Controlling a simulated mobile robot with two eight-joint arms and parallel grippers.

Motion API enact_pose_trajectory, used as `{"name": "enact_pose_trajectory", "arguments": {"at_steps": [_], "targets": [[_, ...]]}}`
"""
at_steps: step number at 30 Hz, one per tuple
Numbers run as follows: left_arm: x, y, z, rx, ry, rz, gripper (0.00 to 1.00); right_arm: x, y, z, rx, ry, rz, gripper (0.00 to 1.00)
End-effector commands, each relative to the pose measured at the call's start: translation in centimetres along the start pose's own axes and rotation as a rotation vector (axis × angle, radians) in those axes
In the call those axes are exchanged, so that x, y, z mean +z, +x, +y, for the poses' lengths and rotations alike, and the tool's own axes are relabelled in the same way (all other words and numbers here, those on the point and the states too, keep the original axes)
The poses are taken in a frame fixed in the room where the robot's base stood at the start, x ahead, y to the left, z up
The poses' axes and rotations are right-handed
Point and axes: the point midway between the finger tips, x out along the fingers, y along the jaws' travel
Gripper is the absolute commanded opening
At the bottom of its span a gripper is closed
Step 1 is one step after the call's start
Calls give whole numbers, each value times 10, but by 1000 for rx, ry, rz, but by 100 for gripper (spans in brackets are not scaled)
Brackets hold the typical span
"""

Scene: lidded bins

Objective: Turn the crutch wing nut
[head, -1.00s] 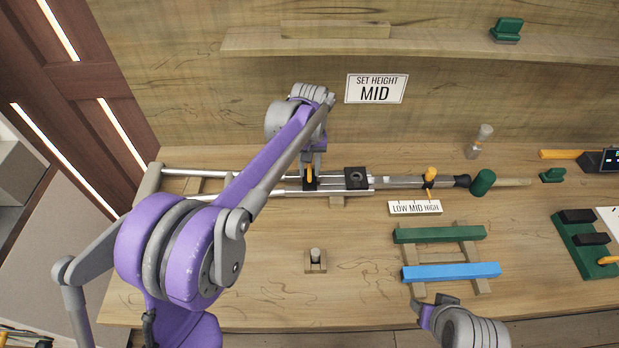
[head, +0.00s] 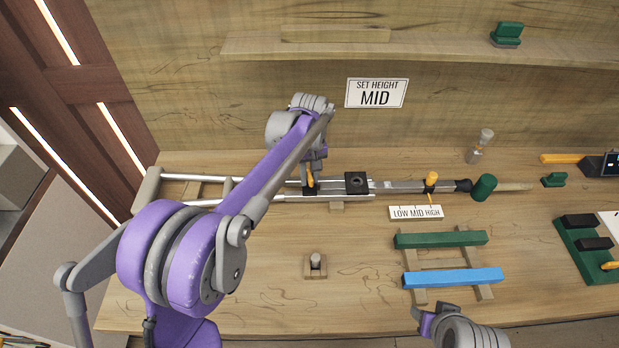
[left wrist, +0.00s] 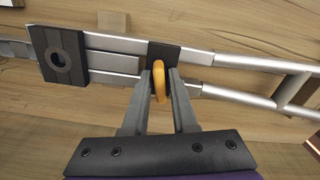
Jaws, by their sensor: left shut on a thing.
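The silver crutch (head: 405,187) lies across the table, its black-and-grey lower end to the right. The yellow-orange wing nut (left wrist: 159,80) stands on a black block (left wrist: 170,58) on the crutch shaft; it also shows in the head view (head: 310,178). My left gripper (left wrist: 160,74) is shut on the wing nut, one finger on each side; in the head view its fingers are largely hidden by my wrist. My right gripper (head: 438,308) is at the bottom edge of the head view, apart from the crutch; its jaws are not clear.
A second black block with a round hole (head: 357,183) sits on the shaft. Another yellow knob (head: 431,180) stands above a LOW MID HIGH card (head: 416,212). A SET HEIGHT MID sign (head: 376,93) is on the wall. Green (head: 440,239) and blue (head: 453,276) bars lie in front.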

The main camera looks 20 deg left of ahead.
Motion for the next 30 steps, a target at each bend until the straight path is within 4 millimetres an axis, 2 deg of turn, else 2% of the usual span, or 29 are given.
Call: {"name": "enact_pose_trajectory", "arguments": {"at_steps": [3, 12, 21, 30], "targets": [[0, 0, 0, 0, -83, 0, 0, 0, 0, 0, 0, 0, 0, 50], [0, 0, 0, 0, -112, 0, 0, 0, -1, 0, 0, 0, 0, 50], [0, 0, 0, 0, -419, 0, 0, -2, -2, 0, 0, 0, 1, 50], [0, 0, 0, 0, -449, -1, 0, -1, -2, 0, 0, 0, 1, 50]]}}
